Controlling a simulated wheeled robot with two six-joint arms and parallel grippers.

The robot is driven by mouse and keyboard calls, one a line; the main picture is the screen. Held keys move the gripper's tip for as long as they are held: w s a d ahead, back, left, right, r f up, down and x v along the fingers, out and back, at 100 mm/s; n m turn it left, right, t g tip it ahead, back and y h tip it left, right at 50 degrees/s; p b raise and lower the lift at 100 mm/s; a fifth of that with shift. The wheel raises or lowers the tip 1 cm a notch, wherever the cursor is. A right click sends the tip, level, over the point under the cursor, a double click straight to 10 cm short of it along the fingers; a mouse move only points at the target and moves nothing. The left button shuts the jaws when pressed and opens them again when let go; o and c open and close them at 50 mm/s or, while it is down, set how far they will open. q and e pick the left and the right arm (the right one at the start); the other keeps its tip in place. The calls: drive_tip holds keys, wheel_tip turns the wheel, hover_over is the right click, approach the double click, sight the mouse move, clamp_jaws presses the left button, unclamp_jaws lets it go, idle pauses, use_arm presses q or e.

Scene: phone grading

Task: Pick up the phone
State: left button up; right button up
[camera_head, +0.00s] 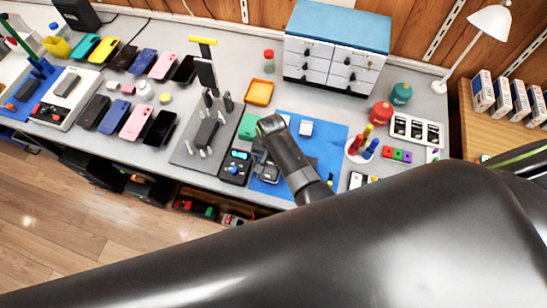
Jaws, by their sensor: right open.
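Several phones lie in two rows on the left of the bench: a yellow phone (103,49), a blue phone (143,61), an upper pink phone (163,66), a lower pink phone (137,122) and a black phone (160,128) among them. Which phone is meant, I cannot tell. My right gripper (265,171) is open, low over the left part of the blue mat (325,151), beside a small black device with a lit display (236,165). My own arm hides part of the mat, and the fingertips show poorly. My left gripper is not in view.
A dark stand (205,70) with a clamp stands left of the mat. Small boxes (483,92) stand at right. The bench's front left is crowded.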

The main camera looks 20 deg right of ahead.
drive_tip(key=c, duration=1.1)
drive_tip(key=shift+r, duration=0.2)
